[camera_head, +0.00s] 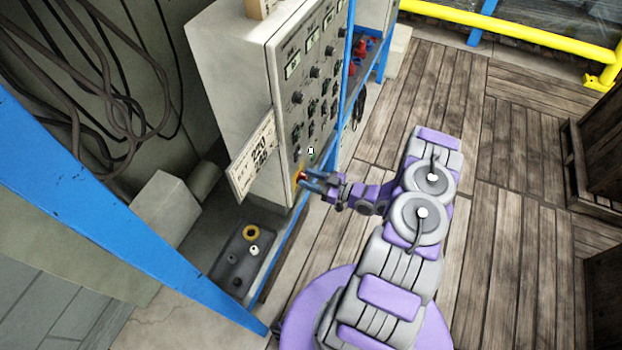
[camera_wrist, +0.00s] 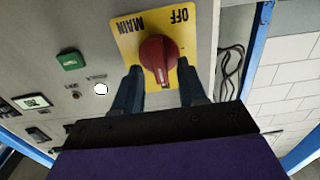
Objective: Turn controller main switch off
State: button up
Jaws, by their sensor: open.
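The main switch is a red rotary knob (camera_wrist: 158,58) on a yellow plate (camera_wrist: 128,44) lettered "MAIN" and "OFF", seen upside down in the wrist view. The controller (camera_head: 230,70) is a grey cabinet on the left in the head view, with the red knob (camera_head: 302,176) low on its panel. My gripper (camera_wrist: 160,92) is open, with one dark finger on either side of the knob's lower part in the picture. I cannot tell whether the fingers touch it. In the head view my gripper (camera_head: 312,184) is at the panel by the knob, partly covering the yellow plate.
A green button (camera_wrist: 71,61) and small displays are beside the switch. A blue post (camera_head: 343,70) stands along the cabinet's right edge. A paper sign (camera_head: 254,155) sticks out left of the panel. A dark tray (camera_head: 225,262) lies below. The wooden floor (camera_head: 510,200) at right is clear.

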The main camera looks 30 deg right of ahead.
jog(key=shift+c, duration=0.3)
grip_shut()
jog(key=shift+n, duration=0.4)
jog(key=n+p, duration=0.1)
jog(key=n, duration=0.1)
jog(key=shift+s+a+n, duration=0.1)
jog(key=shift+s+n, duration=0.05)
jog(key=shift+n, duration=0.25)
jog(key=n, duration=0.5)
jog(key=shift+s+a+f+p, duration=0.2)
jog(key=shift+a+f+p, duration=0.05)
jog(key=shift+p, duration=0.15)
jog(key=n, duration=0.3)
jog(key=n+b, duration=0.1)
jog(key=n, duration=0.2)
jog(key=f+n, duration=0.1)
jog(key=n, duration=0.2)
jog(key=shift+s+a, duration=0.15)
jog(key=shift+a, duration=0.05)
jog(key=shift+f+n+b, duration=0.1)
jog(key=shift+n+b, duration=0.2)
jog(key=shift+o, duration=0.3)
grip_release()
